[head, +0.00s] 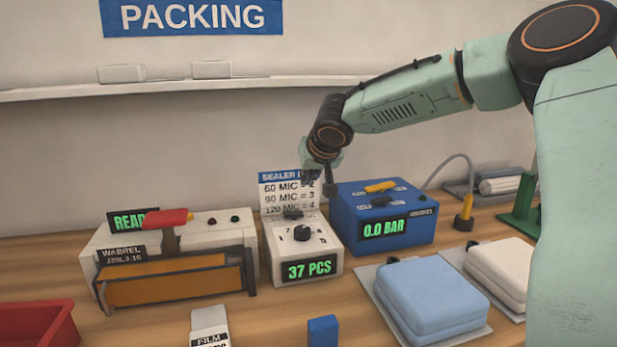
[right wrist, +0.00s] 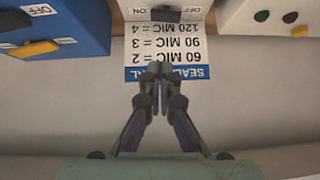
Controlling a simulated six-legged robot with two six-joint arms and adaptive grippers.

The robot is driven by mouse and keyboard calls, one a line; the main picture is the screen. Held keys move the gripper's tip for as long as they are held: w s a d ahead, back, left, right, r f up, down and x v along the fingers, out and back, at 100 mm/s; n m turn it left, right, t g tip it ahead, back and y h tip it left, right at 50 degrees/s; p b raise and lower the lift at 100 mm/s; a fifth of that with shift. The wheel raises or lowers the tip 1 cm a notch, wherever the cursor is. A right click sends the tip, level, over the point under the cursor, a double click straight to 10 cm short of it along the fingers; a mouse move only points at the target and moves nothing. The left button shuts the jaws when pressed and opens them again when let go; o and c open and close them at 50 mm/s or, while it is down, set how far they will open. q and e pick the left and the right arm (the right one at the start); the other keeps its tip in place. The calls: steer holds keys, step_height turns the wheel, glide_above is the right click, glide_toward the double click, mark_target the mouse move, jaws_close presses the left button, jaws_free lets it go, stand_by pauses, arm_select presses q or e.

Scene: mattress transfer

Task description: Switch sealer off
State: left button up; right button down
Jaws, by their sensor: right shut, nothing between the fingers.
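The white sealer (head: 205,235) stands at the left, with a green lit display partly hidden by its red handle (head: 165,217) and an orange front bar. A white control box (head: 318,250) right of it reads 37 PCS and has a dial (head: 302,233) and a black switch (head: 293,213). In the right wrist view that switch (right wrist: 166,14) sits between ON and OFF labels. My right gripper (head: 311,179) is shut and empty above the back of this box; in the right wrist view its fingertips (right wrist: 160,72) overlap the sealer dial card (right wrist: 192,72), apart from the switch. My left gripper is out of view.
A blue box (head: 400,234) reading 0.0 BAR, with yellow and black switches, stands close on the right. Folded blue (head: 430,290) and white (head: 500,268) pads lie front right. A red bin (head: 35,328) is front left. A shelf (head: 190,86) crosses the wall.

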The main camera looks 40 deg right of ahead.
steer(key=shift+s, duration=0.1)
steer(key=shift+w+a+r+y, duration=0.2)
steer(key=shift+w+a+y, duration=0.1)
steer(key=shift+w+a, duration=0.25)
steer(key=shift+s, duration=0.1)
steer(key=p, duration=0.3)
glide_above(288, 211)
steer(key=s, duration=0.3)
steer(key=f, duration=0.6)
steer(key=shift+a+f, duration=0.35)
steer(key=shift+f, duration=0.05)
step_height(288, 211, down, 4)
steer(key=shift+w+a+r+b, duration=0.15)
steer(key=shift+r+b, duration=0.1)
steer(key=shift+b, duration=0.75)
steer(key=shift+f, duration=0.35)
